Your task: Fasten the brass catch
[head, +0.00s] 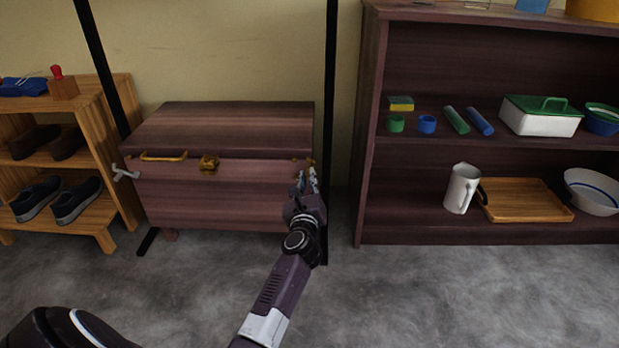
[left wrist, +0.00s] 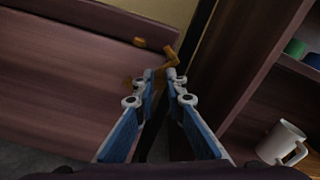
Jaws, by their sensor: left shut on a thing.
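The wooden chest (head: 220,204) stands against the wall, its lid (head: 225,125) down. The brass catch (head: 311,162) is at the chest's front right corner, close to the lid seam; the left wrist view shows its bent brass arm (left wrist: 171,57) just beyond my fingertips. My left gripper (head: 307,180) is at that corner, shut on the brass catch, and its fingers (left wrist: 163,76) hide part of it. A brass clasp (head: 208,164) sits at the front middle, a brass handle (head: 163,156) left of it, and a pale metal catch (head: 125,174) at the left corner. My right gripper is out of view.
A black post (head: 331,120) stands just right of my left gripper. A dark shelf (head: 368,180) with a white jug (head: 461,188) and a wooden tray (head: 524,214) is to the right. A shoe rack (head: 118,145) is left. The floor (head: 420,300) in front is clear.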

